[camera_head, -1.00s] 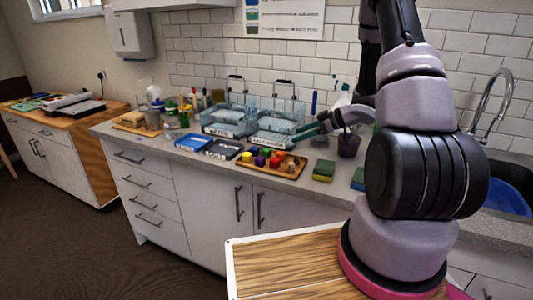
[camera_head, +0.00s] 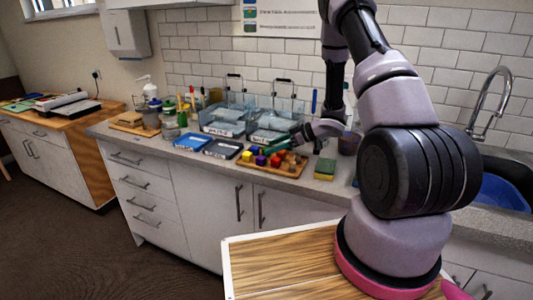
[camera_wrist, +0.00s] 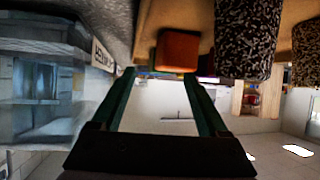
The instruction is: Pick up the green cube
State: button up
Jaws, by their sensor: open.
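A wooden tray (camera_head: 283,174) on the counter holds several small blocks, among them a yellow cube (camera_head: 247,156), a purple one (camera_head: 260,160) and a red one (camera_head: 275,160). The green cube cannot be clearly told apart from my green-tinted fingers at the back of the tray in the head view. My gripper (camera_head: 278,144) is open, low over the back of the tray. In the wrist view, my open fingers (camera_wrist: 158,76) have nothing clearly between them. An orange-red block (camera_wrist: 177,50) shows beyond the tips there.
Speckled cylinders (camera_wrist: 248,35) stand close beside the orange-red block in the wrist view. Clear bins (camera_head: 226,120) stand behind the tray. A blue tray (camera_head: 191,141) and a black tray (camera_head: 222,148) lie to its left. A green and yellow sponge (camera_head: 325,169) lies to its right.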

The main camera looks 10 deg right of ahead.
jog(key=shift+x, duration=0.8)
grip_shut()
jog(key=shift+r, duration=0.1)
